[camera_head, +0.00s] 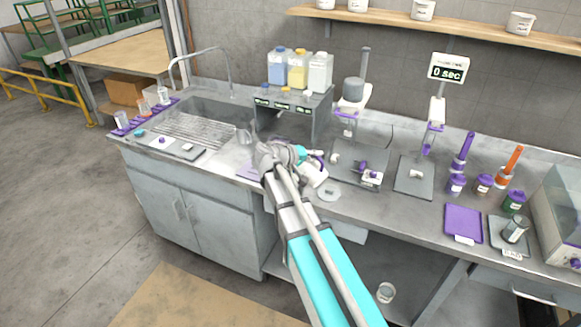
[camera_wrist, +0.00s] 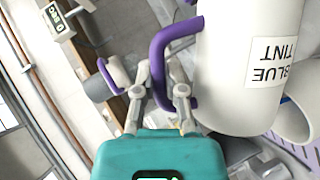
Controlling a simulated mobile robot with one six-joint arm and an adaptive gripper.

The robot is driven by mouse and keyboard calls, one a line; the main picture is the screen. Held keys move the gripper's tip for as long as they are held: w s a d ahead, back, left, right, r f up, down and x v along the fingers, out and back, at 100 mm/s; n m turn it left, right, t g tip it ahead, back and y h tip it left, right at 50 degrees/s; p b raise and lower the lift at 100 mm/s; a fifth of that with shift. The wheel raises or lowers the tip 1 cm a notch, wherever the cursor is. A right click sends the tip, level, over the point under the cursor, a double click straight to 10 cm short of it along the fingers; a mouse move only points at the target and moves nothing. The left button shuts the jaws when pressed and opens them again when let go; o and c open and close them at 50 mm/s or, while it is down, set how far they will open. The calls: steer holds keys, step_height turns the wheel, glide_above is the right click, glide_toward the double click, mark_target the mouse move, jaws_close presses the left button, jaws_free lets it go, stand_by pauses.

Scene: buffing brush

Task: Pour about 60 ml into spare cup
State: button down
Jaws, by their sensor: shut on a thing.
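My gripper (camera_wrist: 170,92) is shut on the purple handle (camera_wrist: 172,40) of a white jug labelled "BLUE TINT" (camera_wrist: 235,70) in the wrist view. In the head view my gripper (camera_head: 300,155) holds the white jug (camera_head: 314,174) over the front of the counter, and the arm partly hides that area. The jug looks tilted there; no liquid stream is visible. A pale, open-rimmed cup (camera_wrist: 294,124) shows just beyond the jug in the wrist view. I cannot tell whether it is the spare cup.
A grey stand (camera_head: 290,102) bears several bottles behind my gripper. A sink (camera_head: 190,122) lies left. Mixing stands (camera_head: 350,165), purple-handled tools and small jars stand right. A clear cup (camera_head: 386,292) is below the counter. The purple mat (camera_head: 463,222) has bare room.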

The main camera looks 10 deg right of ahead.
mark_target(322, 167)
steer(key=shift+r, duration=0.1)
steer(key=shift+s+d+f+m+t+y+b, duration=0.2)
steer(key=shift+s+d+f+m+y+b, duration=0.1)
steer(key=shift+s+f+m, duration=0.15)
steer(key=shift+s+d+f+m+t+y+b, duration=0.2)
steer(key=shift+s+f+m+b, duration=0.1)
steer(key=shift+f, duration=0.25)
steer(key=shift+s+d+f+m, duration=0.15)
steer(key=shift+s+m, duration=0.1)
steer(key=shift+s, duration=0.05)
steer(key=shift+s+d+m+y+p, duration=0.1)
steer(key=shift+s+m+y+p, duration=0.05)
steer(key=shift+m+y+p, duration=0.15)
steer(key=shift+s+d+f+m+t+b, duration=0.2)
steer(key=shift+f+m+t+b, duration=0.1)
steer(key=shift+f+t+b, duration=0.15)
steer(key=shift+s, duration=0.1)
